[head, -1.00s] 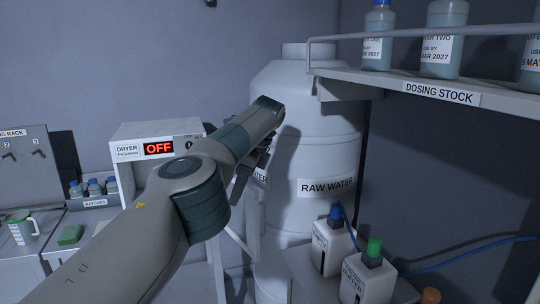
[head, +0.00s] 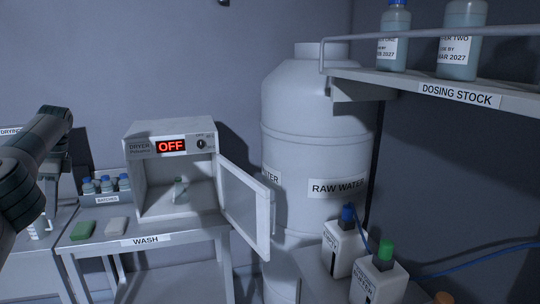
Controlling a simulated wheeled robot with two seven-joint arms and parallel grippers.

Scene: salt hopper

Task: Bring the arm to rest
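My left arm comes in at the left edge of the head view, and its gripper (head: 47,195) points down there in front of the drying rack. The gripper is small, dark and partly covered by my own arm, so I cannot tell whether its fingers are open or shut. A pale object, partly hidden, shows just below it; I cannot tell whether they touch. My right gripper is not in view.
The dryer (head: 140,155) reads OFF; its door (head: 243,208) hangs open, with a small bottle (head: 179,191) inside. A green sponge (head: 82,230) and a pale block (head: 117,226) lie on the wash table (head: 190,232). The raw water tank (head: 315,140) and dosing shelf (head: 460,95) stand right.

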